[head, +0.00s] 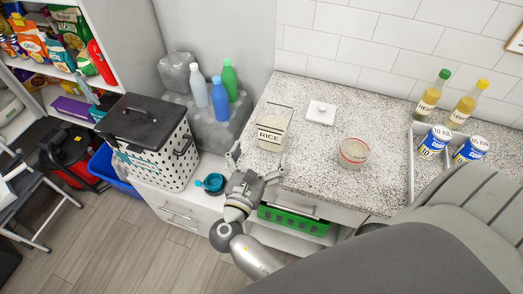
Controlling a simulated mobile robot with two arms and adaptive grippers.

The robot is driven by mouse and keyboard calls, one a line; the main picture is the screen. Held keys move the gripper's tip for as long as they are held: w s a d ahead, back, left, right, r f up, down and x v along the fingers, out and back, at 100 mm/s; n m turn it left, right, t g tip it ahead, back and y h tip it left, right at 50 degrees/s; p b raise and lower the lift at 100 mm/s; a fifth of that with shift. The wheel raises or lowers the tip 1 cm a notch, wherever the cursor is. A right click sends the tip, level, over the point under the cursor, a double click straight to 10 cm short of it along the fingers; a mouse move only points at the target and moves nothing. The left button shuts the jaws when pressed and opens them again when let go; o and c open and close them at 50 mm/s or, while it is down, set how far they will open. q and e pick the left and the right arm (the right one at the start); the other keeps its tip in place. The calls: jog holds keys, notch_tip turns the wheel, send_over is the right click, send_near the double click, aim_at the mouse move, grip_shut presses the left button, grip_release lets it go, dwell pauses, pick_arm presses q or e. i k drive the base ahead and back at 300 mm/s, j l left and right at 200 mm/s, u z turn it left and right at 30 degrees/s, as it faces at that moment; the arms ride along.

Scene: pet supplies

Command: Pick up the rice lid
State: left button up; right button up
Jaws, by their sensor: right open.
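The rice lid (320,113) is a white square lid with a small knob, lying flat on the speckled counter (322,160). The clear rice container (272,130), labelled RICE, stands to its left, open at the top. My right gripper (256,161) is open and empty at the counter's front left edge, in front of the rice container. It is apart from the lid, which lies further back and to the right. My left gripper is not in view.
A clear round container with a red band (354,152) stands right of the lid. A dotted hamper (150,155) and colored bottles (219,99) are left. The counter around the lid is clear.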

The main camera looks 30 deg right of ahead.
aim_at(323, 113)
jog(key=z, duration=1.5)
